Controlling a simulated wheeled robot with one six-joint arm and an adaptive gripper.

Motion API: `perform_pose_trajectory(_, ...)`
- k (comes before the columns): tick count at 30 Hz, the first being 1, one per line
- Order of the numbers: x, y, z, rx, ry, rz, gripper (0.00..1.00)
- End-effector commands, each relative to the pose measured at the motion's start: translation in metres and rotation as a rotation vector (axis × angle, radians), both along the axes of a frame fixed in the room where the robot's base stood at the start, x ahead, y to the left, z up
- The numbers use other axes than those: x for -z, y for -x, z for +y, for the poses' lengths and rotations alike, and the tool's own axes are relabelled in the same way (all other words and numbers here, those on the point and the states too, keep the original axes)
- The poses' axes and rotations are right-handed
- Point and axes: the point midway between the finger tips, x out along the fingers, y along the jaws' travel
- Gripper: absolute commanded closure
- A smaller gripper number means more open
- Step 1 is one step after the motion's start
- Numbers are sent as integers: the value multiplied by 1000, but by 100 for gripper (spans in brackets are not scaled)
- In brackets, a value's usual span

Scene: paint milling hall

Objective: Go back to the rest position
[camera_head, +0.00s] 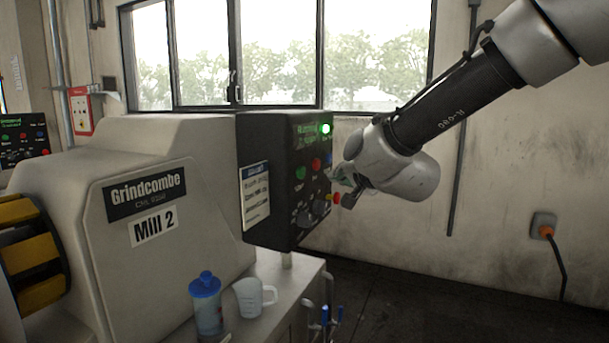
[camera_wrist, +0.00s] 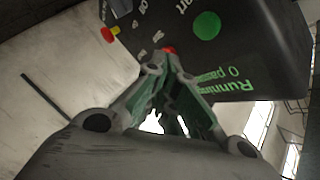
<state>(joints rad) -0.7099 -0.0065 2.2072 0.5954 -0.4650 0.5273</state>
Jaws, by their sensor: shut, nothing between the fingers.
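My gripper (camera_wrist: 168,75) is shut and empty in the wrist view, its fingertips pointing toward the black control panel. In the head view my gripper (camera_head: 343,178) is partly hidden behind my wrist, close in front of the panel's face. The control panel (camera_head: 262,140) is fixed to the right end of the mill. It bears a green button (camera_head: 300,173), a red button (camera_head: 316,164), a lit green lamp (camera_head: 325,128) and a red knob on yellow (camera_head: 336,198). In the wrist view a red button (camera_wrist: 169,50) shows right at the fingertips; whether they touch cannot be told.
The Grindcombe Mill 2 housing (camera_head: 150,260) fills the left. A wall socket with cable (camera_head: 544,226) is at right. The floor (camera_head: 420,305) right of the cabinet looks clear.

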Motion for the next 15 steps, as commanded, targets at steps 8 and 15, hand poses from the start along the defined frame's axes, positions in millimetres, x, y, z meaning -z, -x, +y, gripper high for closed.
perform_pose_trajectory(8,78,53,14,-286,343,195,100)
perform_pose_trajectory(15,119,170,-128,-626,825,468,100)
